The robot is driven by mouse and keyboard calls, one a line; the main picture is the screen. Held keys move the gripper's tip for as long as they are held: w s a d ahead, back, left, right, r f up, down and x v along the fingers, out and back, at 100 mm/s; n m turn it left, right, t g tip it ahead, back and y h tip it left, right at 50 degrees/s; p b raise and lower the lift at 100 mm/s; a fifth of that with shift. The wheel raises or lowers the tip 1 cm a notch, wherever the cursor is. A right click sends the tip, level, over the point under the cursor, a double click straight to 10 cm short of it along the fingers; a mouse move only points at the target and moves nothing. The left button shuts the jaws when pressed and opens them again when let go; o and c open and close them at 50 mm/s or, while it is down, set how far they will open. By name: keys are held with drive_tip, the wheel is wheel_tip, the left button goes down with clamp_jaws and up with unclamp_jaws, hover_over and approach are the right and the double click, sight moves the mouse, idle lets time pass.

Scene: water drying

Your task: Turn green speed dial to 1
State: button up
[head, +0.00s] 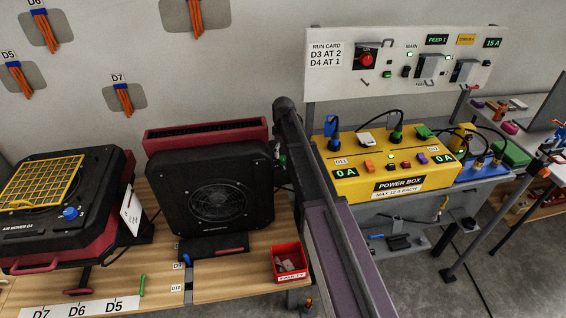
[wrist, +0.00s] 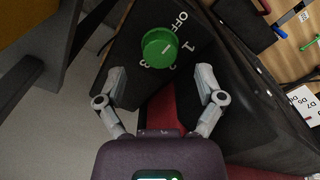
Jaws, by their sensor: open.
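The green speed dial (wrist: 158,47) is a round knob on a black panel (wrist: 125,45) in the wrist view. The markings "OFF" (wrist: 178,20) and "1" (wrist: 188,46) are printed around it; another mark below the knob is partly hidden. A short pale line shows on the knob's face, but its exact setting is hard to tell. My gripper (wrist: 160,73) is open, with a fingertip to either side of and slightly below the dial in the picture, not visibly touching it. In the head view my arm hides the gripper beside the black air mover (head: 165,205).
Another air mover with a yellow grille (head: 45,182) stands at left. A red bin (head: 289,262) sits on the wooden bench near my arm. The yellow power box (head: 360,190), reading 0 A twice, stands to the right. A run card (head: 326,53) hangs behind.

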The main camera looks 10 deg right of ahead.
sight(283, 158)
drive_tip(key=shift+f+b, duration=1.45)
drive_tip(key=shift+f, duration=0.25)
drive_tip(key=c, duration=1.1)
